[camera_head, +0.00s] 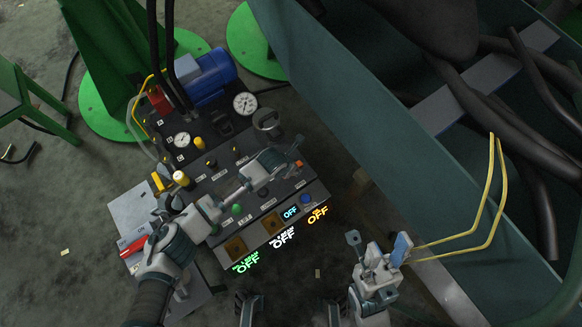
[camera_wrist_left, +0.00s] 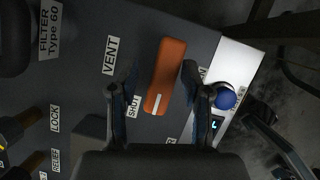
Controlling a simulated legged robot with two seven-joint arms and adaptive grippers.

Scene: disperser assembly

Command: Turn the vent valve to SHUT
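The orange vent valve handle (camera_wrist_left: 167,75) is on the dark panel in the left wrist view, beside the VENT label (camera_wrist_left: 110,55). Its white-marked end lies near the SHUT label (camera_wrist_left: 133,106). In the head view a small orange part of it (camera_head: 299,165) shows past my left gripper (camera_head: 283,160). In the left wrist view my left gripper (camera_wrist_left: 162,98) has its fingers apart, one on each side of the handle. A gap shows on the left side; contact on the right is unclear.
A blue knob (camera_wrist_left: 225,98) sits close to the right finger in the left wrist view. The panel (camera_head: 215,160) carries gauges, yellow valves and lit OFF displays (camera_head: 283,237). A large teal container (camera_head: 400,150) with dark hoses stands on the right.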

